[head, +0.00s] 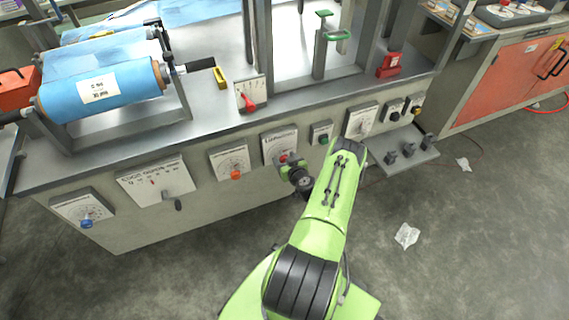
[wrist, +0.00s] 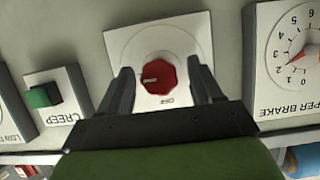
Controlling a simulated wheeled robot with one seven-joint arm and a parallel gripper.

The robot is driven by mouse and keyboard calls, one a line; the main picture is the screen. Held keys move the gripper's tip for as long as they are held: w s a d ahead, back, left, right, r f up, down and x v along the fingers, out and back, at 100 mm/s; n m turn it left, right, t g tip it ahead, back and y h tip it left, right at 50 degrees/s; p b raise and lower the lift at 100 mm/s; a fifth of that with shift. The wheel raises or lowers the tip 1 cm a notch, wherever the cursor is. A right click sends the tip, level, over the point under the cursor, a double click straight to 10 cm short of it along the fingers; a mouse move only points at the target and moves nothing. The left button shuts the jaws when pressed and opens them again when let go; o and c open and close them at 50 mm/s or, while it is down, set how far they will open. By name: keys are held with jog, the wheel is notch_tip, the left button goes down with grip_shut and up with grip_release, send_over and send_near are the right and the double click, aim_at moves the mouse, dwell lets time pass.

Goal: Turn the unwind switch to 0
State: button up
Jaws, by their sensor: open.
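The unwind switch is a red knob (wrist: 158,76) on a white plate (wrist: 196,30). A pale pointer mark on the knob faces left in the wrist view. An upside-down "OFF" is printed below it; I cannot see a 0. My gripper (wrist: 160,70) is open with one finger on each side of the knob and a visible gap on both sides. In the head view my gripper (head: 293,168) is at the front panel, before the unwind plate (head: 277,144), and partly covers the knob.
A green creep button (wrist: 43,95) and a taper brake dial (wrist: 294,55) flank the switch. Other dials, such as one with an orange knob (head: 235,174), line the panel. A grey shelf (head: 402,158) juts out at the right. The floor in front is mostly clear.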

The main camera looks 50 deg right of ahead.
jog(key=shift+w+d+f, duration=0.1)
jog(key=shift+w+d, duration=0.1)
jog(key=shift+w, duration=0.1)
jog(key=shift+c, duration=0.3)
jog(key=c, duration=0.9)
